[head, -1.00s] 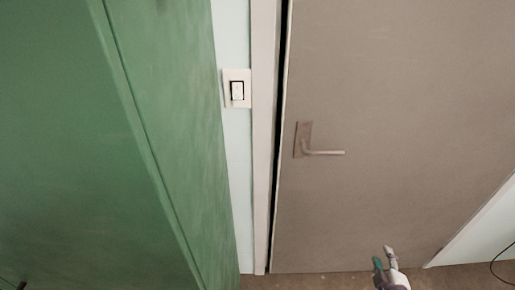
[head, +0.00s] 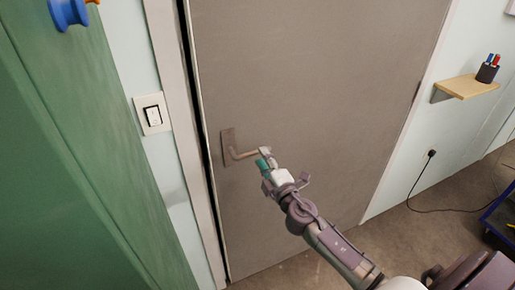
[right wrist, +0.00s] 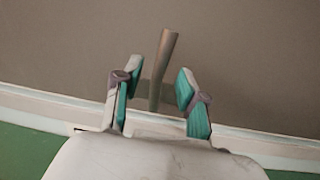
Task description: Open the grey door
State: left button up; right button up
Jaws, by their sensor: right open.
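The grey door (head: 310,80) fills the middle of the head view, with a dark narrow gap along its left edge. Its metal lever handle (head: 241,154) is near that edge, pointing right. My right gripper (head: 266,158) is at the free end of the lever. In the right wrist view the handle (right wrist: 163,70) stands between the two teal-padded fingers of the gripper (right wrist: 157,88), which are open with space on both sides of it. I cannot tell whether either finger touches it. My left gripper is not in view.
A green cabinet-like panel (head: 85,170) stands close on the left. A light switch (head: 152,113) is on the wall beside the door frame. A wall shelf (head: 465,86) with a pen cup (head: 487,73) is at right. A cable (head: 418,195) hangs to the floor.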

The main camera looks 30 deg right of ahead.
jog(key=shift+w+d+r, duration=0.1)
jog(key=shift+w, duration=1.8)
grip_shut()
